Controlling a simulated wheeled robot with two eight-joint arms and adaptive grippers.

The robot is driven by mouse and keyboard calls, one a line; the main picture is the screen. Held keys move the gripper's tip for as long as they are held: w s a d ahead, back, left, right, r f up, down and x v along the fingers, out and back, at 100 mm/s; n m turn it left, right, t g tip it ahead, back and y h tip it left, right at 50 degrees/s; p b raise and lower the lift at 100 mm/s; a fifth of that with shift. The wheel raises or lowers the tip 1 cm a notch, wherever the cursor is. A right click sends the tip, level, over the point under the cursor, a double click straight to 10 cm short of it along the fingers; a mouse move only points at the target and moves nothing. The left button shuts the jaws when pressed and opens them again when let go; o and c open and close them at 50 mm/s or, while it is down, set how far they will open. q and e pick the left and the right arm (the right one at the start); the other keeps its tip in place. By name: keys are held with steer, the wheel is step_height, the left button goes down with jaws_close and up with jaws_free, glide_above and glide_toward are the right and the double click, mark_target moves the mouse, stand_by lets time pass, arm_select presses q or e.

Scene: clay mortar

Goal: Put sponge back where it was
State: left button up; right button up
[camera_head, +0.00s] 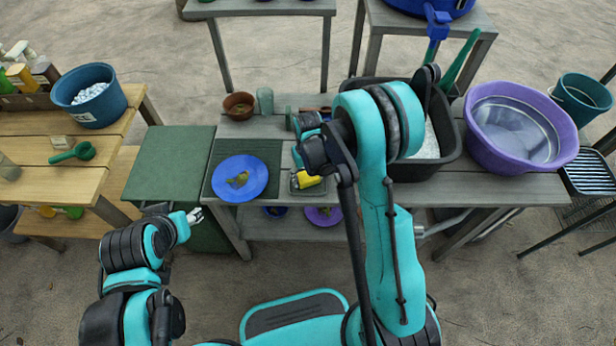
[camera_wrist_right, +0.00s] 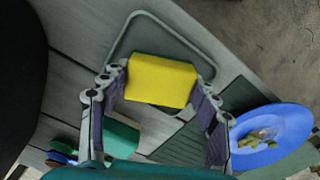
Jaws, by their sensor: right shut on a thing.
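The yellow sponge (camera_head: 309,180) with a dark green underside is over a small grey tray (camera_head: 293,189) on the middle table. In the right wrist view the sponge (camera_wrist_right: 162,80) sits between both fingers of my right gripper (camera_wrist_right: 160,88), which is shut on it. The tray's rounded rim (camera_wrist_right: 205,38) shows around and behind the sponge. Whether the sponge touches the tray floor cannot be told. My right arm hides part of the gripper in the head view. My left gripper (camera_head: 195,215) hangs in front of the green cabinet, away from the sponge; its opening is unclear.
A blue plate (camera_head: 240,178) with food scraps lies on a dark ribbed mat (camera_head: 267,152) left of the tray. A black basin (camera_head: 445,160) and a purple tub (camera_head: 560,150) stand to the right. A brown bowl (camera_head: 238,105) and a cup (camera_head: 265,101) stand behind.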

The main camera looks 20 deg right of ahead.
steer(key=shift+f, duration=0.2)
steer(key=o, duration=1.2)
steer(key=shift+r, duration=0.1)
steer(key=shift+r, duration=0.25)
step_height(320, 180, up, 12)
steer(key=p, duration=0.5)
steer(key=s+d+r+t, duration=0.1)
steer(key=s+r+t, duration=0.1)
steer(key=s+r, duration=0.3)
steer(key=s+d+r+t, duration=0.1)
steer(key=s+r+t, duration=0.1)
steer(key=s+r, duration=0.3)
steer(key=s+r+m+t, duration=0.1)
steer(key=s+r+t, duration=0.2)
steer(key=s+r, duration=0.2)
steer(key=shift+s+d+r, duration=0.1)
steer(key=shift+s+d, duration=0.1)
steer(key=shift+s, duration=0.25)
steer(key=shift+s+d+r, duration=0.1)
steer(key=shift+s+d, duration=0.1)
steer(key=shift+s, duration=0.25)
